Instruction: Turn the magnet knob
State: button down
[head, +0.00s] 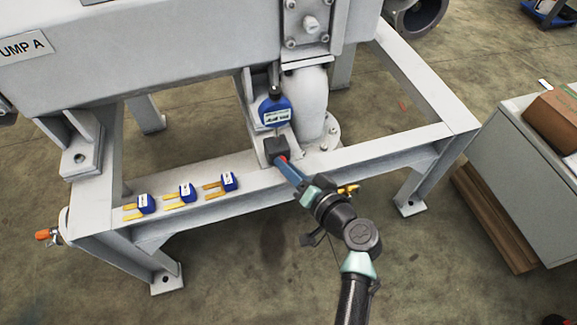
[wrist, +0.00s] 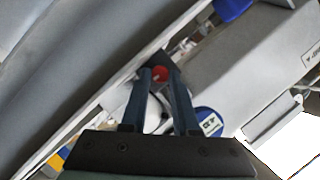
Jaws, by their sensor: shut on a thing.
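The magnet knob is a small red knob (wrist: 160,74), seen between my fingertips in the wrist view. In the head view only a bit of its red (head: 282,158) shows. It sits on the front of a dark magnetic base block (head: 275,147) on the white frame beam. A blue gauge (head: 275,112) with a display stands above the block. My gripper (head: 286,164), with blue fingers, reaches the block from the lower right. In the wrist view my gripper (wrist: 160,75) is closed on the knob, one finger on each side. The fingers partly hide the knob.
Several small blue devices with yellow prongs (head: 187,192) lie on the beam to the left. A pipe flange (head: 322,130) stands right behind the block. The pump body (head: 180,50) overhangs at the back. A cabinet (head: 520,160) with a brown box (head: 555,118) is at right.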

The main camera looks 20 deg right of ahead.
jog(key=c, duration=0.7)
grip_release()
jog(key=shift+o, duration=0.2)
jog(key=shift+f, duration=0.1)
